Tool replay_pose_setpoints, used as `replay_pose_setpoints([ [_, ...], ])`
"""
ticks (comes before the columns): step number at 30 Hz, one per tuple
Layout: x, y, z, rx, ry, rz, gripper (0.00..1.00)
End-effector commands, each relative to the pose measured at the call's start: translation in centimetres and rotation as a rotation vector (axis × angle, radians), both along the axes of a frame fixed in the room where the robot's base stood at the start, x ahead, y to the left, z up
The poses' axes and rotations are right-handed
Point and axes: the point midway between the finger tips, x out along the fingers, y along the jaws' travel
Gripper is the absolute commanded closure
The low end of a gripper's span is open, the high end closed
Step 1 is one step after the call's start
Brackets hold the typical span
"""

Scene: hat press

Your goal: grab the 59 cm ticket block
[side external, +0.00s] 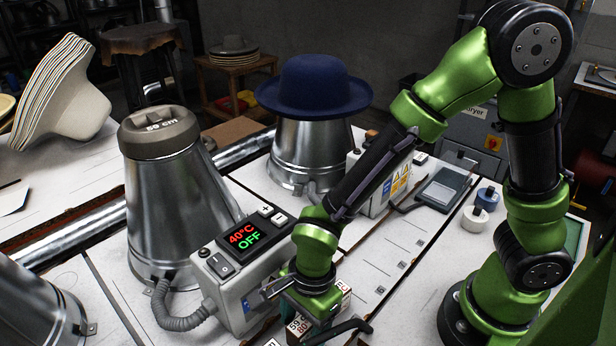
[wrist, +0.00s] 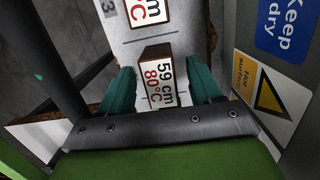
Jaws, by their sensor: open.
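The 59 cm ticket block (wrist: 160,84) is a small brown block with a white face that reads "59 cm" in black and "80 °C" in red. In the wrist view it stands between the two teal fingers of my gripper (wrist: 162,90), with a visible gap on each side. My gripper is open. In the side view my gripper (side external: 318,308) is low over the bench, beside the grey control box. The block (side external: 297,327) shows partly there, and my gripper hides the rest of it.
Another ticket face (wrist: 148,12) is cut off at the wrist view's top. A blue hat (side external: 313,85) sits on another metal form. Warning label (wrist: 265,98) is at right.

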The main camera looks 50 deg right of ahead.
Motion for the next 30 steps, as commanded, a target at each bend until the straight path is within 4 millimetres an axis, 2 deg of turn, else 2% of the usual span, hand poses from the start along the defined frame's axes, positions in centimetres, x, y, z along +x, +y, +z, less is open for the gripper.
replay_pose_setpoints([
  [4,0.01,0.23,-1.4,0.0,0.001,-0.001,0.36],
  [11,0.06,0.27,-1.54,0.002,-0.001,-0.001,0.36],
  [14,0.07,0.27,-1.52,0.002,-0.001,-0.001,0.48],
  [22,0.07,0.26,-1.51,0.001,-0.001,-0.001,0.9],
  [23,0.07,0.26,-1.5,0.002,-0.001,-0.001,0.92],
  [30,0.09,0.29,-1.25,0.002,-0.002,0.0,0.93],
])
